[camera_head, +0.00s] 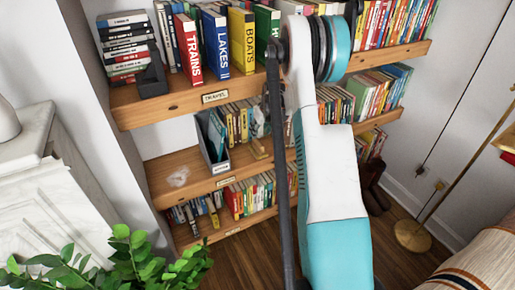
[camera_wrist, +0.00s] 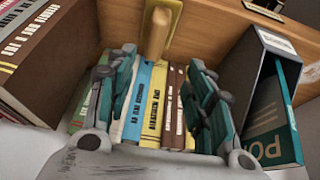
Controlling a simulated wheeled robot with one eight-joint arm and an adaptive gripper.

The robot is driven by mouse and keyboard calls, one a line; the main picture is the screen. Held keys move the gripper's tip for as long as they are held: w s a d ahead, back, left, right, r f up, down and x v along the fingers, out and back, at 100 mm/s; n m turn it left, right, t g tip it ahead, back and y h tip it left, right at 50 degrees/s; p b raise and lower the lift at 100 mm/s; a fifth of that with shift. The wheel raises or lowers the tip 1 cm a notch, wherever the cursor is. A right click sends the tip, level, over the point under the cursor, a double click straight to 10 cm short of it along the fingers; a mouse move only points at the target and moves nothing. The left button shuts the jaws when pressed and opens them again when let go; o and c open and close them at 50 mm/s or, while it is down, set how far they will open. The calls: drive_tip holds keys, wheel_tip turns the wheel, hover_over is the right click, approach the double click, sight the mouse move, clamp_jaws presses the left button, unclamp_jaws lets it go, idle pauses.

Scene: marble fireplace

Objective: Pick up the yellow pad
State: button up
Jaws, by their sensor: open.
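A small yellow pad (camera_wrist: 174,10) lies flat on the wooden shelf, at the top middle of the wrist view. A tan, wooden-looking block or handle (camera_wrist: 157,34) lies over part of it; I cannot tell whether the two are joined. In the head view a small yellowish thing (camera_head: 258,149) lies on the middle shelf, right of a grey file box. My gripper (camera_wrist: 160,62) is open. Its two teal and grey fingers are spread on either side of the tan piece, with upright books between them and nothing gripped.
The grey file box (camera_wrist: 250,75) with a teal book stands close to the right finger in the wrist view. Thin books (camera_wrist: 155,100) stand behind the pad. The upper shelf (camera_head: 190,97) is above.

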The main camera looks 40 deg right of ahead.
sight(258, 142)
drive_tip(key=b+x, duration=0.1)
drive_tip(key=x, duration=0.2)
drive_tip(key=b+x, duration=0.1)
drive_tip(key=x, duration=0.3)
drive_tip(key=shift+d+f+b, duration=0.15)
drive_tip(key=shift+d+b, duration=0.1)
drive_tip(key=shift+b, duration=0.05)
drive_tip(key=shift+b+x, duration=1.4)
drive_tip(key=shift+x, duration=1.3)
drive_tip(key=shift+d, duration=0.15)
clamp_jaws()
